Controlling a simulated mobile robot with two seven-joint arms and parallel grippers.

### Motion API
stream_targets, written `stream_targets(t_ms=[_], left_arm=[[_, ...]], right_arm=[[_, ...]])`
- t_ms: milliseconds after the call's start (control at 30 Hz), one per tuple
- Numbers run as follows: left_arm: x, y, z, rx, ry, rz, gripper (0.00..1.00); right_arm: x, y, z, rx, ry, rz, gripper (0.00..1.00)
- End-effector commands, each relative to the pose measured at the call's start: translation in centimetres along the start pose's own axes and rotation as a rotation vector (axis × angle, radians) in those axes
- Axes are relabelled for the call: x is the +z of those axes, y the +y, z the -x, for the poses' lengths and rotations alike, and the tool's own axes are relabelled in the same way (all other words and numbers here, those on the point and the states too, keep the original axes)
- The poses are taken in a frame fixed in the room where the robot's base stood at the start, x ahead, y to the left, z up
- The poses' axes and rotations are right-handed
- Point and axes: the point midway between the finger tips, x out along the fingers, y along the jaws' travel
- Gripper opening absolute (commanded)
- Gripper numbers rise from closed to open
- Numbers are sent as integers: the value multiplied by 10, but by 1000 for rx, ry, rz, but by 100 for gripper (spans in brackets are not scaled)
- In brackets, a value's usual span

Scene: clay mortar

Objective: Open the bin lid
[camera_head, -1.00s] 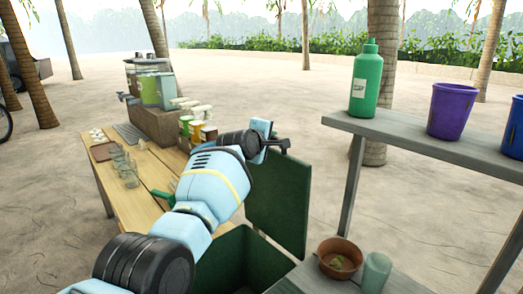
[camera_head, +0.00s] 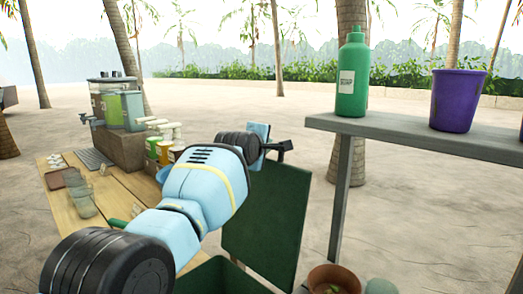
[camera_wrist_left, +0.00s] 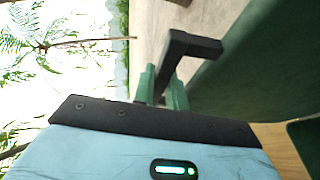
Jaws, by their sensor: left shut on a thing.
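The bin lid (camera_head: 268,220) is a dark green panel standing steeply raised above the green bin (camera_head: 222,278), whose opening is partly in view at the bottom of the head view. My left gripper (camera_head: 280,146) is at the lid's upper edge. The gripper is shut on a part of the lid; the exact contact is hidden. My right gripper is out of view.
A wooden table (camera_head: 92,222) with jars and a drink dispenser (camera_head: 118,103) is at left. A grey shelf (camera_head: 400,128) at right holds a green bottle (camera_head: 353,78) and purple cup (camera_head: 458,100). A terracotta pot (camera_head: 335,279) is below. Open sand lies behind.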

Motion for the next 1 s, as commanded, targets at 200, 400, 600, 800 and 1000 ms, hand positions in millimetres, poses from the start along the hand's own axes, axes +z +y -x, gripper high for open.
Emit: stream_targets(t_ms=[200, 400, 600, 800, 1000], left_arm=[[2, -3, -1, -5, 1, -3, 0], [2, -2, -1, -5, 1, -3, 0], [2, -2, -1, -5, 1, -3, 17], [2, -1, -1, -3, 1, -2, 35], [2, 0, -1, -1, 1, -1, 35]], right_arm=[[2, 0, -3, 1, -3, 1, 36], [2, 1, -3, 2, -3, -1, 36], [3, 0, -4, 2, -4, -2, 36], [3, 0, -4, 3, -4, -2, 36], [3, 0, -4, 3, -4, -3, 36]])
